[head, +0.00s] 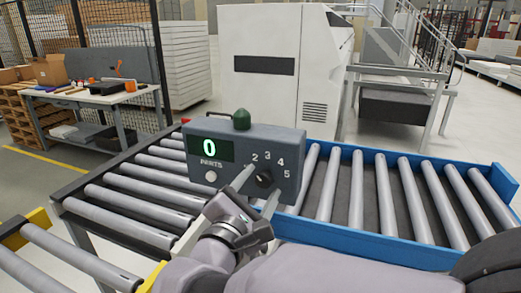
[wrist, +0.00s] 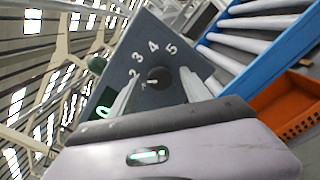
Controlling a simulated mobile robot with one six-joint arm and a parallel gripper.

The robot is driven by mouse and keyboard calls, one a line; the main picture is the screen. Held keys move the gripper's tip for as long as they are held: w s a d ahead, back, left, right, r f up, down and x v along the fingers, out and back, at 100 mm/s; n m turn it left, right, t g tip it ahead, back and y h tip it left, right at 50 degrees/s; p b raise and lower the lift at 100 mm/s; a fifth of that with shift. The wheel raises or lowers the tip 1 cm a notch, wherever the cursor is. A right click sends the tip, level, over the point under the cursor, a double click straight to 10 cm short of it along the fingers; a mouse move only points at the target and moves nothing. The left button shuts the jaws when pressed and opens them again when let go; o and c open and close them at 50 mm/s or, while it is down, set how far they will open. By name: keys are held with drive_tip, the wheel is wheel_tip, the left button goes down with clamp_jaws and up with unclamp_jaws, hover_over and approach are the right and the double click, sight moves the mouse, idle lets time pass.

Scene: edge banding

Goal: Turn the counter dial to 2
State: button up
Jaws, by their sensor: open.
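The grey counter box (head: 222,148) stands by the roller conveyor, its green display (head: 209,149) reading 0 above the word PARTS. Its black dial (head: 264,179) is at the lower right of the face, with numbers 2 to 5 showing around it. In the wrist view the dial (wrist: 163,84) has a small pale mark toward its left side, on the low-number side; the exact number is unclear. My gripper (head: 260,186) is open, its pale fingers on either side of the dial. Contact with the dial cannot be told. The lowest number is mostly hidden by a finger.
A white button (head: 210,176) sits under the display, and a green dome (head: 241,119) tops the box. Blue-railed rollers (head: 365,200) run right. An orange crate (wrist: 296,108) shows in the wrist view. A workbench (head: 90,95) and a white machine (head: 280,65) stand behind.

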drive_tip(key=p+v, duration=0.5)
drive_tip(key=v, duration=1.2)
drive_tip(key=shift+s+p, duration=0.2)
drive_tip(key=shift+p, duration=0.15)
